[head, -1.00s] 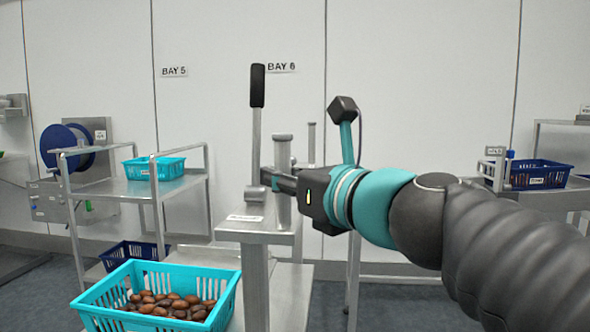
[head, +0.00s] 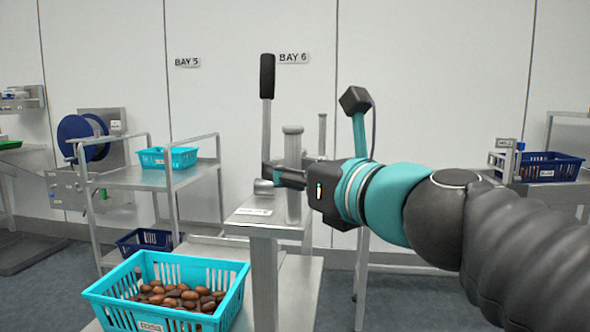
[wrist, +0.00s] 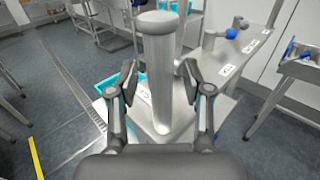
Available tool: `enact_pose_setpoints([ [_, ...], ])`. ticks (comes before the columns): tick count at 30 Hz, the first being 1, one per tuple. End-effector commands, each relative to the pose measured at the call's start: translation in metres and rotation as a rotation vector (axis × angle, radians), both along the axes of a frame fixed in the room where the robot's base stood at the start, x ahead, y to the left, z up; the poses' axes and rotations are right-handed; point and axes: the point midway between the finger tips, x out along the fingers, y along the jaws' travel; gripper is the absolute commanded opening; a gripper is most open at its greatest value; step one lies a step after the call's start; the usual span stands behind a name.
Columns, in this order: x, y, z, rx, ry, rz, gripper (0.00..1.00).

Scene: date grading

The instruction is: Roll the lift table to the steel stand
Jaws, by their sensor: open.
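A steel lift table (head: 252,228) with a narrow top stands in front of me in the head view. An upright steel post (head: 293,150) with a round cap rises from its top. A lever with a black grip (head: 267,76) stands beside the post. My gripper (head: 288,178) is at the post. In the wrist view the post (wrist: 159,80) stands between my two open fingers, with gaps visible on both sides. I cannot tell for certain which frame is the steel stand; a steel rack (head: 150,178) is at the left.
A turquoise crate of brown dates (head: 235,298) sits low at the front left. The rack bears a smaller turquoise crate (head: 170,157); a dark blue crate (head: 145,240) is below. Another blue crate (head: 552,168) is on a bench at right. Grey floor shows between.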

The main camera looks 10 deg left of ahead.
Motion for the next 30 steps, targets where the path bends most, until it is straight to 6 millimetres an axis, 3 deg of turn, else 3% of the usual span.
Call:
enact_pose_setpoints([
  [10,-0.007,-0.007,0.0,-0.001,-0.001,-0.001,0.49],
  [30,-0.072,-0.068,-0.001,-0.001,-0.001,-0.004,0.49],
])
